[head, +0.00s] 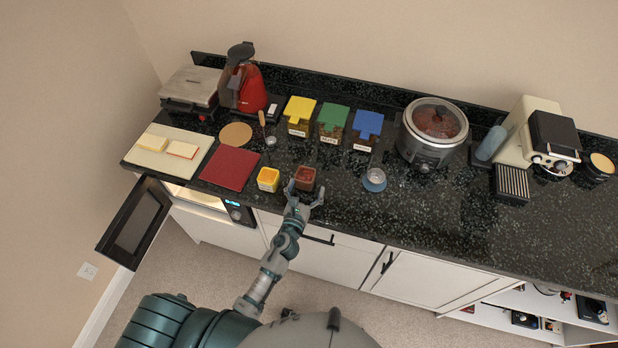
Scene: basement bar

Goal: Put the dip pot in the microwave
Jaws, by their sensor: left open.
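The red-brown one appears to be the dip pot. My left gripper (304,190) is open at the near side of the red-brown pot, with its fingers spread at either side of the pot's front. I cannot tell whether they touch it. The microwave (239,212) is built in below the counter at left, with a lit display. Its door (136,223) stands open to the left. My right gripper is not in view.
On the black counter (440,212) are a red mat (230,167), a cutting board (150,160), a glass on a blue coaster (374,179), and colour-lidded canisters (331,124). A slow cooker (433,134) and coffee machine (540,137) stand right. The front counter right of the glass is clear.

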